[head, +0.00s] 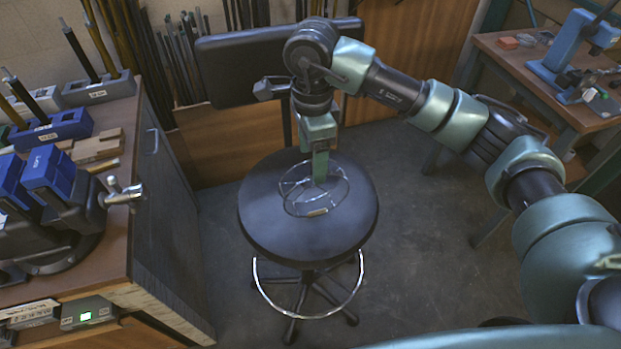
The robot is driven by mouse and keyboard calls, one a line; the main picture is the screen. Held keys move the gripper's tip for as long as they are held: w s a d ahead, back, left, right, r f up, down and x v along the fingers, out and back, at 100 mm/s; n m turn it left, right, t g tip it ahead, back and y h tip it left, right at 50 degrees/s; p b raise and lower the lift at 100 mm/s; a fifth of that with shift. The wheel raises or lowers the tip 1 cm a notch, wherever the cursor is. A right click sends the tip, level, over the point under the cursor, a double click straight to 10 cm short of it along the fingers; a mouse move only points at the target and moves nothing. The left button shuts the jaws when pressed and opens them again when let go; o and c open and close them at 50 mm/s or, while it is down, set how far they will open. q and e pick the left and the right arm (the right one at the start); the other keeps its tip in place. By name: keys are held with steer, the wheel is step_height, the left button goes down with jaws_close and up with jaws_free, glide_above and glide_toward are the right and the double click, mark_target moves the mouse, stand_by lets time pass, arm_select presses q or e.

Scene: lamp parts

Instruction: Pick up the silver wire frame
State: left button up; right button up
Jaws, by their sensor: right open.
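The silver wire frame (335,202) lies on the round black seat of a stool (270,235). It is a thin wire ring with inner wires, and part of it is hidden behind my right gripper. My right gripper (320,182) points down over the back middle of the frame, with its fingertips within the ring's outline in the head view. It is open. I cannot tell whether its fingers touch the wire. My left gripper is not in view.
A workbench (125,240) with a vise (75,215) and tool blocks stands at the left. Another bench (520,65) with a blue press (575,55) is at the right back. The stool's backrest (225,70) rises behind my right gripper. Floor right of the stool is clear.

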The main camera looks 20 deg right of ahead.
steer(key=f, duration=0.3)
steer(key=shift+s+d+p, duration=0.15)
steer(key=shift+s+p, duration=0.15)
steer(key=shift+p, duration=0.1)
steer(key=f, duration=0.4)
steer(key=shift+w+d+p, duration=0.1)
steer(key=shift+w+p, duration=0.15)
steer(key=shift+p, duration=0.15)
steer(key=c, duration=1.3)
steer(key=shift+r, duration=0.1)
jaws_close()
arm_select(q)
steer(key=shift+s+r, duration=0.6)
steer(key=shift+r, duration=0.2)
